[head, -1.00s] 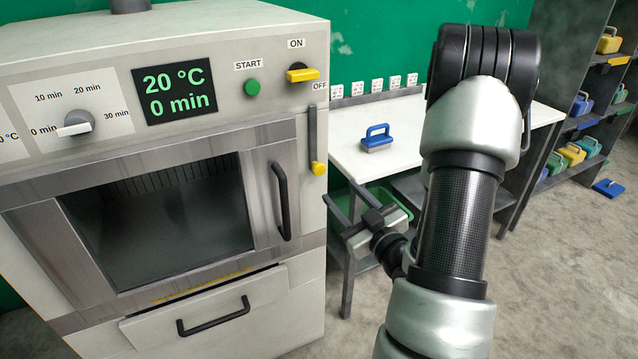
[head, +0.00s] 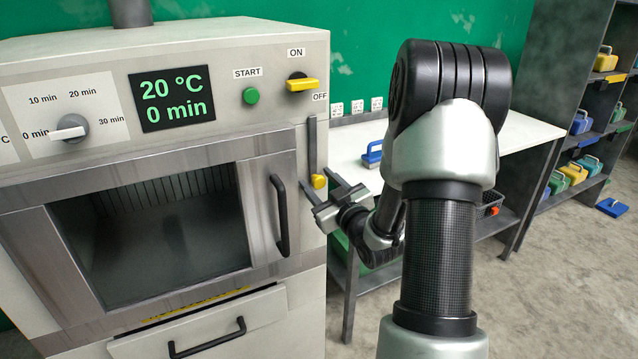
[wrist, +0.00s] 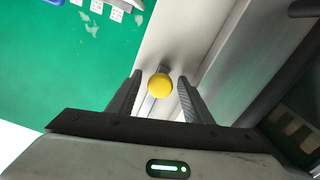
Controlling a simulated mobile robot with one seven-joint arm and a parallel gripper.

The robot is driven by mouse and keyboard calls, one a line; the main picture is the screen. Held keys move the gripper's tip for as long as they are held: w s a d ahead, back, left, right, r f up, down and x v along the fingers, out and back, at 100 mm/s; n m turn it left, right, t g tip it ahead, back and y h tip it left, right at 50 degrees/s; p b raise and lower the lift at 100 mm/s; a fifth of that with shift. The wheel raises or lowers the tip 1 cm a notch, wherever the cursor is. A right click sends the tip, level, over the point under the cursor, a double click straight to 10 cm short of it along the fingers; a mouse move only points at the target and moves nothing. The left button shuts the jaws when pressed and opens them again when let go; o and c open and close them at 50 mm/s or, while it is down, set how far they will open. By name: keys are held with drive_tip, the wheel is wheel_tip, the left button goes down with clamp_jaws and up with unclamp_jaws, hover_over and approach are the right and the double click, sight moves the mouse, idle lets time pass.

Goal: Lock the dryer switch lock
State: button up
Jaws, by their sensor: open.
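The dryer (head: 200,140) stands at the left in the head view. On its front right edge is a dark vertical slot (head: 312,140) with a yellow knob (head: 319,181) at its lower end, probably the switch lock. Above it, a yellow switch handle (head: 302,85) lies roughly horizontal between the ON and OFF labels. My gripper (head: 317,182) is open at the yellow knob. In the wrist view the round yellow knob (wrist: 160,86) appears between the two open fingers (wrist: 159,78), with gaps on both sides. I cannot tell whether a finger touches it.
The dryer's black door handle (head: 280,215) is close to the left of my gripper. A white table (head: 520,135) with a blue-handled tool (head: 372,153) stands to the right. Shelves (head: 590,110) with coloured items are at the far right. A blue item (head: 612,207) lies on the floor.

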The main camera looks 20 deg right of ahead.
sight(314, 161)
clamp_jaws()
wheel_tip(314, 161, up, 5)
drive_tip(key=shift+f+p, duration=0.2)
drive_tip(key=shift+p, duration=0.7)
drive_tip(key=shift+c, duration=0.5)
unclamp_jaws()
drive_tip(key=shift+r, duration=0.1)
drive_tip(key=shift+o, duration=0.5)
drive_tip(key=shift+f, duration=0.2)
